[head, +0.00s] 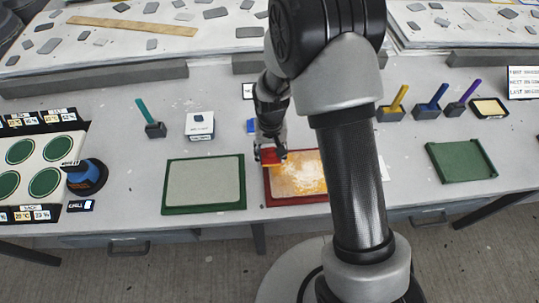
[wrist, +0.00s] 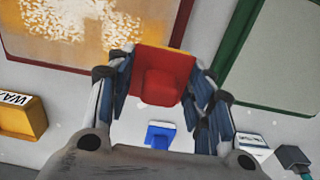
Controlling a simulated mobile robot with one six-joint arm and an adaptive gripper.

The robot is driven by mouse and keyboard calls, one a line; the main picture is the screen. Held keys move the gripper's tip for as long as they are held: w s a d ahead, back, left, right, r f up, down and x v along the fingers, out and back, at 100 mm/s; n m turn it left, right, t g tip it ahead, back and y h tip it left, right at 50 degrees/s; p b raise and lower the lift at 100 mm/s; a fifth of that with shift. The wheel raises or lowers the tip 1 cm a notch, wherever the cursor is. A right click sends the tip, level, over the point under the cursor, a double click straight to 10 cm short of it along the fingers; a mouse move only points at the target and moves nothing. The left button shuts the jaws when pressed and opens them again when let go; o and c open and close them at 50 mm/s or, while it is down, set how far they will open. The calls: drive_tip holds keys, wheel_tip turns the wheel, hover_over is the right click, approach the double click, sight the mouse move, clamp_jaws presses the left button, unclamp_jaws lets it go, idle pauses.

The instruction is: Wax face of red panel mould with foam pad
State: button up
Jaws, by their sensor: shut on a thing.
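The red panel mould (head: 283,203) lies on the bench in the head view, partly hidden behind my arm. Its face (head: 305,172) is amber with a patchy whitish area. The wrist view shows part of the mould's face (wrist: 60,45). My gripper (head: 270,154) is shut on the foam pad (head: 274,163), at the left end of the mould. In the wrist view the pad (wrist: 163,72) is red with an orange edge, between the fingers beside the mould's red rim. I cannot tell whether the pad touches the mould.
A green-rimmed panel (head: 204,209) lies left of the red mould. A yellow WAX container (wrist: 20,120) and a blue item (wrist: 160,135) show in the wrist view. A blue-black tool (head: 88,177) stands far left. A green tray (head: 460,160) and several coloured-handled tools stand at right.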

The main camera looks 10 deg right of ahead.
sight(270, 149)
drive_tip(key=shift+w+a+r+p, duration=0.15)
drive_tip(key=shift+r+p, duration=0.35)
drive_tip(key=shift+r, duration=0.45)
drive_tip(key=shift+r+p, duration=0.85)
drive_tip(key=shift+r, duration=0.45)
drive_tip(key=shift+f, duration=0.1)
